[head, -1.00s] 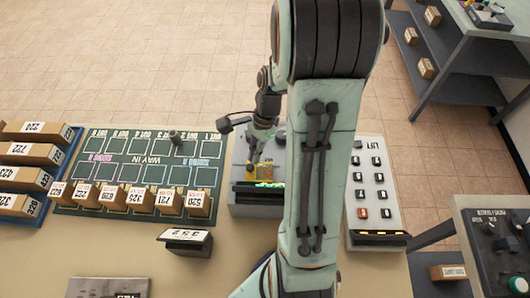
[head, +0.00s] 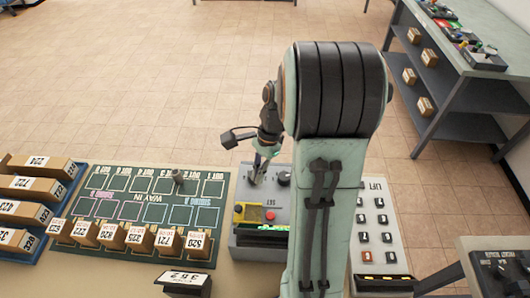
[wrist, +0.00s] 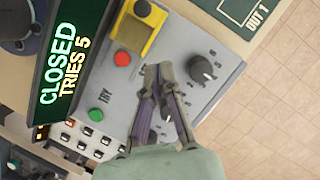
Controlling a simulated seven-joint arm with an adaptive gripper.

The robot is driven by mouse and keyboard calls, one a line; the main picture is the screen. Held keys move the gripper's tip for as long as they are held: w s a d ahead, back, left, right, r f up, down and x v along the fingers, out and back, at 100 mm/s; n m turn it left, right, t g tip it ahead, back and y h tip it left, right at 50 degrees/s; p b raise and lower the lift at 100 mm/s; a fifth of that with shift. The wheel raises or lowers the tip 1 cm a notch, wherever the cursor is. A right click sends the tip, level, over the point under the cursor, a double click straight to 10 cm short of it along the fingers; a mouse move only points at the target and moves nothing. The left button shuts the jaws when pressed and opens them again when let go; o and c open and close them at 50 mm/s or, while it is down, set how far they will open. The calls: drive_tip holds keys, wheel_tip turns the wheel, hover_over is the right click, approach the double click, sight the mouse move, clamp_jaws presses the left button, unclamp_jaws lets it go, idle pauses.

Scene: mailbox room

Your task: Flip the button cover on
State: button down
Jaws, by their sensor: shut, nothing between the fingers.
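The yellow button cover (head: 246,212) sits on the left of the grey control panel (head: 240,188). I cannot tell for certain whether the cover is raised. My gripper (head: 254,180) is shut and empty, above the panel behind the cover. In the wrist view its fingertips (wrist: 158,70) are apart from the cover, between the red button (wrist: 122,58) and a black knob (wrist: 201,69).
A green button (wrist: 97,114) and a display (wrist: 70,65) reading "CLOSED TRIES 5" are on the panel. A slotted board (head: 145,212) with small boxes stands left; a lift keypad (head: 377,240) stands right. My arm hides part of the panel.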

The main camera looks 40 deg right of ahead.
drive_tip(key=v, duration=0.7)
drive_tip(key=shift+a, duration=0.1)
drive_tip(key=a+r+n+h, duration=0.1)
drive_tip(key=a+r+n, duration=0.45)
drive_tip(key=a, duration=0.85)
drive_tip(key=s+a+f+n, duration=0.2)
drive_tip(key=s+n, duration=0.5)
drive_tip(key=s+a+f+n+h, duration=0.1)
drive_tip(key=s+a+f+n, duration=0.1)
drive_tip(key=s+n, duration=0.4)
drive_tip(key=shift+s+a+f+n, duration=0.25)
drive_tip(key=shift+s+f+n, duration=0.1)
drive_tip(key=shift+s, duration=0.1)
